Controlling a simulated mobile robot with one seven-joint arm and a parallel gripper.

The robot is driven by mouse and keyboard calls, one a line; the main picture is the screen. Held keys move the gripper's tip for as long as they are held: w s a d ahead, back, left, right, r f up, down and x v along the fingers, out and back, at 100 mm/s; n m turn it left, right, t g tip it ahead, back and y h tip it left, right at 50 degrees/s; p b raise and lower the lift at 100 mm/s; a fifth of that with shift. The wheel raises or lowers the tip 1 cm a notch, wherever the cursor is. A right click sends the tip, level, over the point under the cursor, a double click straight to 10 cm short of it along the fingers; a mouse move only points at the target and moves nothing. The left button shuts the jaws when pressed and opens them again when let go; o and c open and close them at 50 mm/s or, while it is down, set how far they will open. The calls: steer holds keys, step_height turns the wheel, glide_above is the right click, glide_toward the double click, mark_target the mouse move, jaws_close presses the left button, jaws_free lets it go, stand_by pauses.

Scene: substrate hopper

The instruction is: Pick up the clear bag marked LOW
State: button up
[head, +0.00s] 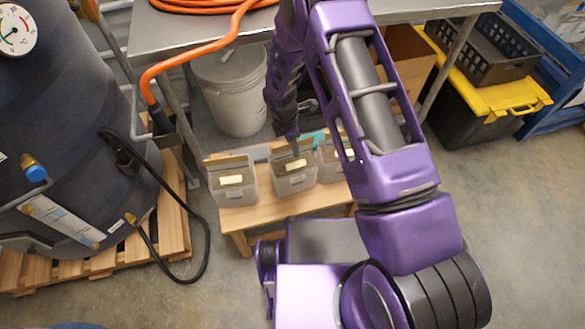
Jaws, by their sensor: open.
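Three clear bags with pale labels stand in a row on a low wooden bench (285,212): a left bag (232,190), a middle bag (294,180) and a right bag (328,163). The labels are too small to read, so I cannot tell which is marked LOW. The right bag is partly hidden behind my purple arm. My gripper (293,143) points down at the top of the middle bag and is open. I cannot tell whether its fingers touch the bag or are around its top edge.
A metal table (190,28) with an orange hose (205,55) stands behind the bench. A grey bucket (235,95) is under it. A large dark tank (70,130) on a pallet (178,215) stands left, its black cable on the floor. A yellow-lidded bin (510,105) is right.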

jaws_close()
stand_by(1.3)
